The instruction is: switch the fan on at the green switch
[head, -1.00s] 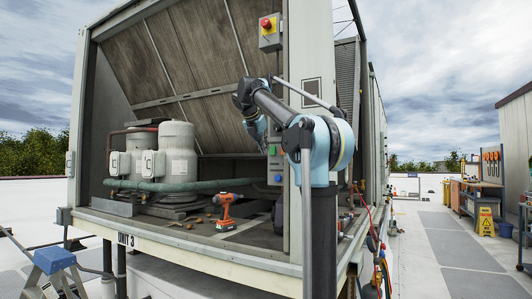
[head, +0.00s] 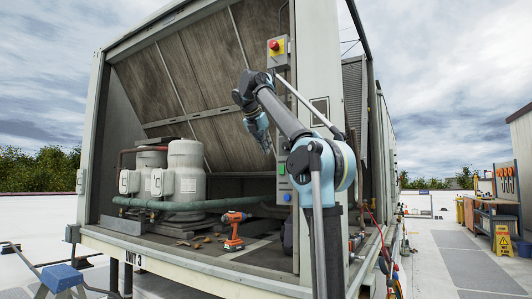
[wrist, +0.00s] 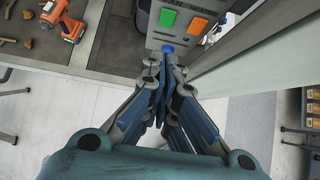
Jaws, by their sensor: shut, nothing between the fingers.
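The green switch (wrist: 167,17) is on a grey switch box (head: 283,184) fixed to the post of the cooler. In the wrist view it sits left of an orange switch (wrist: 197,25) and above a blue button (wrist: 168,52). In the head view the green switch (head: 281,169) is small and partly beside my arm. My gripper (wrist: 161,66) is shut and empty. Its tips appear just below the blue button in the wrist view; whether they touch the box cannot be told. In the head view my gripper (head: 266,146) is up and left of the green switch.
A red emergency button (head: 275,46) is on a box higher up the post. An orange drill (head: 234,229) stands on the cooler's deck with small scraps near it. Grey compressors (head: 185,178) stand further left. The post (wrist: 250,45) is close on the right in the wrist view.

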